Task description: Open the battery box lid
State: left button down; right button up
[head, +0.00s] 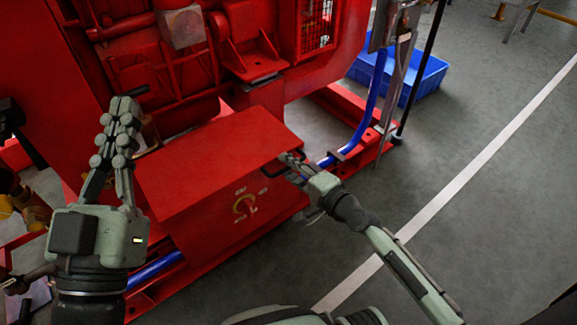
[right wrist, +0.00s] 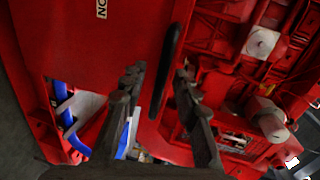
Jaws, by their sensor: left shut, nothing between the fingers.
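The red battery box (head: 195,215) stands in front of the red pumpset. Its flat red lid (head: 220,145) looks closed. In the right wrist view a black bar handle (right wrist: 168,68) stands out from a red face, which also carries part of a label. My right gripper (head: 285,160) is at the box's right end, by its upper right edge. In the right wrist view its two fingers (right wrist: 158,88) are apart, with the handle in the gap between them; I cannot tell whether they touch it. My left gripper (head: 122,108) is shut and empty, raised at the left of the lid.
The red pumpset (head: 165,70) rises directly behind the box. A blue pipe (head: 368,110) and a grey post stand to the right of the box. A blue crate (head: 425,80) is on the floor beyond. The grey floor (head: 480,210) at right is clear.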

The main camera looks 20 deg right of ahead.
jog(key=shift+w+a, duration=0.1)
jog(key=shift+w, duration=0.1)
jog(key=shift+c, duration=0.4)
grip_shut()
